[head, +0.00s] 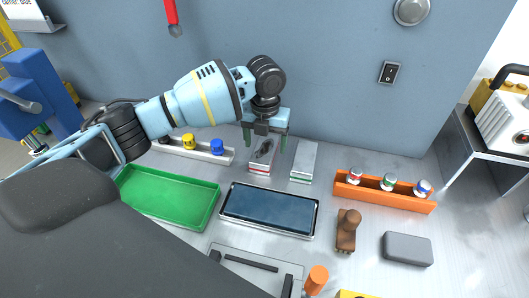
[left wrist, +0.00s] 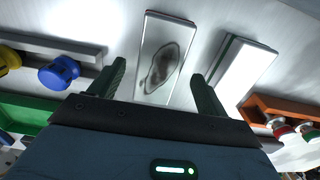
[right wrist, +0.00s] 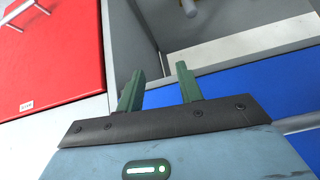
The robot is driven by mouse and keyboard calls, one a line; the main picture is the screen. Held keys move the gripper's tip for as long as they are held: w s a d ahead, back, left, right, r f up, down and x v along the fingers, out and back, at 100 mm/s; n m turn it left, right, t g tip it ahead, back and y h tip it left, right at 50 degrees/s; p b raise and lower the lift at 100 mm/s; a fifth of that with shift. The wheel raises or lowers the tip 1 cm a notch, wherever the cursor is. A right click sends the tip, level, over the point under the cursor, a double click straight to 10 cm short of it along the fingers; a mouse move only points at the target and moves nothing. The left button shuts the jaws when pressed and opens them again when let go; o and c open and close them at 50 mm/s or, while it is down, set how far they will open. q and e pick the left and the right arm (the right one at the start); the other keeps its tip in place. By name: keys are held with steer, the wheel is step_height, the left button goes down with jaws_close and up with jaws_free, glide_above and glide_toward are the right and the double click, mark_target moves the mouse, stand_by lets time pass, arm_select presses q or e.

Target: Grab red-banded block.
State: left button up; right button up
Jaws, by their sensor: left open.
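The red-banded block (head: 260,167) is a pale block with a dark stain on its top and a red stripe low on its front. It stands on the metal table, left of a similar green-banded block (head: 304,160). My left gripper (head: 265,138) is open above the red-banded block, fingers pointing down. My right gripper (right wrist: 160,80) is open and empty, away from the table, before red and blue panels.
A white rack (head: 194,151) with coloured caps is left of the blocks. A green tray (head: 168,198), a blue-topped tray (head: 268,210) and a brown-handled brush (head: 347,232) lie in front. An orange rack (head: 384,193) stands right. The wall (head: 330,70) rises close behind.

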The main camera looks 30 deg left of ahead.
arm_select(q)
steer(key=shift+f, duration=1.35)
steer(key=shift+c, duration=0.3)
steer(key=shift+r, duration=0.1)
steer(key=c, duration=1.4)
